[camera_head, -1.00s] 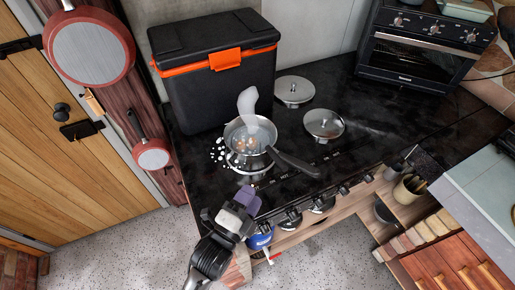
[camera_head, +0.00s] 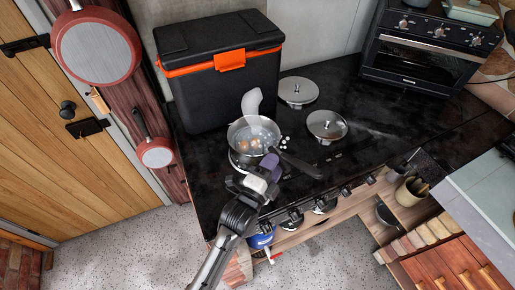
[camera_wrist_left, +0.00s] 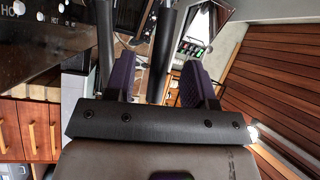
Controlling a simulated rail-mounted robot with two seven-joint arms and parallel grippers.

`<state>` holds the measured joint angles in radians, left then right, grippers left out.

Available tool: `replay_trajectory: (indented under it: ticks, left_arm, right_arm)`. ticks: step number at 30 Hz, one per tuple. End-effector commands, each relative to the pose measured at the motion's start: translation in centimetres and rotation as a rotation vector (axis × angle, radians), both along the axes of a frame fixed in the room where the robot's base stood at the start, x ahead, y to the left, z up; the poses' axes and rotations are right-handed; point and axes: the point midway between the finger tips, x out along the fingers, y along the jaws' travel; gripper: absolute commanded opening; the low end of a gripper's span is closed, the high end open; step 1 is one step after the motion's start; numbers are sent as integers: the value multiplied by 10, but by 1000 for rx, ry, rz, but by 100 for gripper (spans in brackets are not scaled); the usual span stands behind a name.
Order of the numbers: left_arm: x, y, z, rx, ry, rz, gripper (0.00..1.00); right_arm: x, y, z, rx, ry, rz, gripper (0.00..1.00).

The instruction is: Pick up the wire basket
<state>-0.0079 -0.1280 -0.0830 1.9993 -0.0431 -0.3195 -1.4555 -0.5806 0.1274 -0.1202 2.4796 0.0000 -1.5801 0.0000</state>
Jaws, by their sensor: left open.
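A steel saucepan (camera_head: 240,140) stands on the black cooktop, with brown egg-like things in its water and pale steam above. A dark handle (camera_head: 300,166) reaches from it to the right. I cannot clearly make out a wire basket; its mesh does not show. My left gripper (camera_head: 273,167) is at the pan's near right side, close to the handle. In the left wrist view its purple fingers (camera_wrist_left: 158,82) are apart. A dark bar (camera_wrist_left: 163,45) shows between them and another dark bar to the left; I cannot tell whether they touch. My right gripper is not in view.
A black cooler box (camera_head: 222,85) with an orange latch stands behind the pan. Two steel lids (camera_head: 297,91) lie to its right. A small oven (camera_head: 425,55) stands at the back right.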

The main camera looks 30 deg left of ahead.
Motion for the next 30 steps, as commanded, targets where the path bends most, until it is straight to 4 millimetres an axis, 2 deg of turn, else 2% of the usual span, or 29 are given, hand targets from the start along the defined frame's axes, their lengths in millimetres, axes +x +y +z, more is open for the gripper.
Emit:
replay_trajectory:
  ticks: [3, 7, 17, 30]
  left_arm:
    - [16, 0, 2, -2, -1, 0, 50]
    - [27, 0, 3, -1, -1, -1, 50]
    - [31, -1, 3, 0, -1, -2, 50]
    - [31, -1, 3, 0, -1, -2, 8]
  right_arm:
    - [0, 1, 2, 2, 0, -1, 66]
    - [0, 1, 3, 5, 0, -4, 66]
    - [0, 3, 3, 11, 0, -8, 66]
    - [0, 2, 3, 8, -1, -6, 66]
